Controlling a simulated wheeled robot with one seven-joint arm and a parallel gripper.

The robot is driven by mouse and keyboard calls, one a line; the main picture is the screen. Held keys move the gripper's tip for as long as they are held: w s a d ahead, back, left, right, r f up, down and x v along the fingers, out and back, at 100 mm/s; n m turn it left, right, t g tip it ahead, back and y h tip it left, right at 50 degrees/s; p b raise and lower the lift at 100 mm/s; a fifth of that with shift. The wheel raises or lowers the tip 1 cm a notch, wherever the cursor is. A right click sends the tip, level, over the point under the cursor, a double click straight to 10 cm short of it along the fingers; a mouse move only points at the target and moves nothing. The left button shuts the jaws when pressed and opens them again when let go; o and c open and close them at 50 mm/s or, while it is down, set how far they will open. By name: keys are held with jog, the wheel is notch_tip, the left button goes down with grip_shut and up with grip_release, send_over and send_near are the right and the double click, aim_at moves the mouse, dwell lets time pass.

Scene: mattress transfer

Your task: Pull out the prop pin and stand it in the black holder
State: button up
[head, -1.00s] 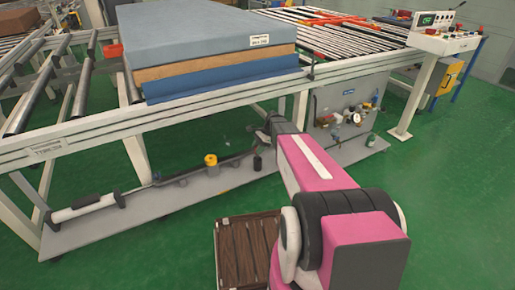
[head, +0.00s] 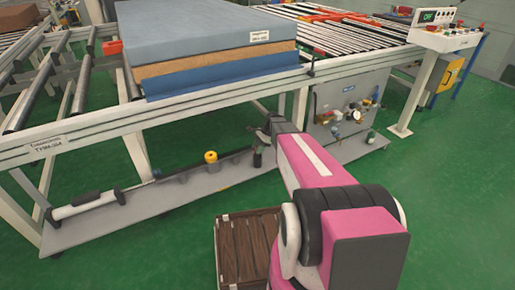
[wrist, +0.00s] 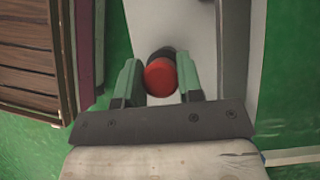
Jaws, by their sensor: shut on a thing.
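The prop pin shows in the wrist view as a round red end (wrist: 160,76) seen end-on between my fingers. A dark round part shows just behind it; I cannot tell if it is the pin's body or the black holder. My gripper (wrist: 160,84) is shut on the red-ended pin, with a green finger on each side. In the head view my gripper (head: 258,157) is small and dark, above the grey base plate under the conveyor frame; the pin cannot be made out there. A small black cup-like thing (head: 181,178) stands on the plate, possibly the holder.
A yellow-topped post (head: 211,161) stands on the grey base plate (head: 150,203). A layered mattress stack (head: 215,60) lies on the roller conveyor (head: 170,108) above. A panel with gauges (head: 340,105) is at right. A wooden slatted pallet (head: 247,248) lies in front.

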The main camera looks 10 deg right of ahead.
jog(key=shift+f, duration=0.3)
jog(key=o, duration=1.1)
jog(key=v, duration=1)
jog(key=shift+d+r, duration=0.2)
jog(key=shift+r, duration=0.1)
jog(key=s+a+n+h, duration=0.1)
jog(key=s+n+h, duration=0.1)
jog(key=s+n, duration=0.2)
jog(key=s+a+r+n+t+h, duration=0.1)
jog(key=s+n, duration=0.4)
jog(key=s, duration=0.6)
jog(key=s+a+r+n+t+h, duration=0.1)
jog(key=s+a+n+h, duration=0.2)
jog(key=s+n, duration=0.2)
jog(key=shift+s+a, duration=0.15)
jog(key=shift+s, duration=0.6)
jog(key=shift+s+a, duration=0.1)
jog(key=shift+s, duration=0.7)
